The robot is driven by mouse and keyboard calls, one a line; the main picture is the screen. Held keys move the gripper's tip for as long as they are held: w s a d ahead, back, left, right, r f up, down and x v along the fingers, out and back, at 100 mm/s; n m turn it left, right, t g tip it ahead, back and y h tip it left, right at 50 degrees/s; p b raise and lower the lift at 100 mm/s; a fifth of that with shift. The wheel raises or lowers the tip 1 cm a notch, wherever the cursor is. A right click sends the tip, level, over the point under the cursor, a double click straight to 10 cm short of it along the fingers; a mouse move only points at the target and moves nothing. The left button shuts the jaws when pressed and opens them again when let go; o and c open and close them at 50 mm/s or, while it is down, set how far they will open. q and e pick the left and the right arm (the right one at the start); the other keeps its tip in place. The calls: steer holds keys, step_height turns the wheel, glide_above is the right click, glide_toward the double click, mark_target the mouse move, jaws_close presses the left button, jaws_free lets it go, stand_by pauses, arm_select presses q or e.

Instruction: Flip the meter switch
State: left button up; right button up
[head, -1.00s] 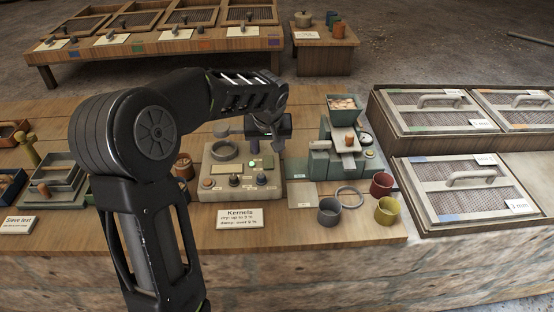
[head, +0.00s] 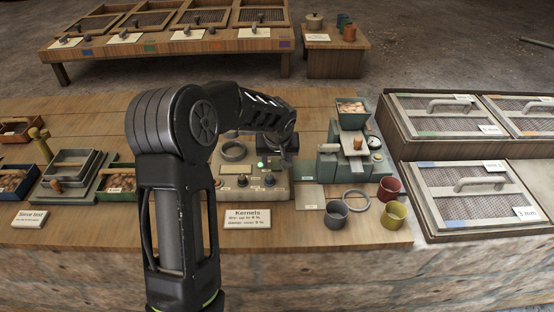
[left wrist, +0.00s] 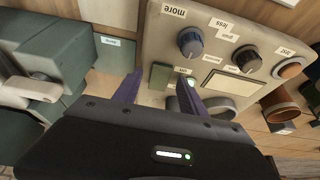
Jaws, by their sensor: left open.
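The meter is a beige box (head: 228,190) with knobs and a small display, on the table behind the "Kernels" card. In the left wrist view its panel (left wrist: 222,50) shows two dark knobs (left wrist: 190,42), an orange button (left wrist: 290,68), a blank pale display (left wrist: 226,84) and a glowing green lamp (left wrist: 191,83). A dark green rectangular piece (left wrist: 160,74), likely the switch, lies between my fingertips in that picture. My left gripper (left wrist: 160,84) is open and empty, its fingers pointing at the panel; contact cannot be told. In the head view, the left gripper (head: 272,160) partly hides the meter.
A green-grey device (head: 328,165) with a hopper stands right of the meter. Small cups (head: 336,214) and a ring (head: 357,199) lie in front of it. Sieve trays (head: 70,170) and the "Kernels" card (head: 248,219) are also near.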

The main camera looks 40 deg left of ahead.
arm_select(q)
steer(key=shift+c, duration=0.2)
jaws_close()
stand_by(0.4)
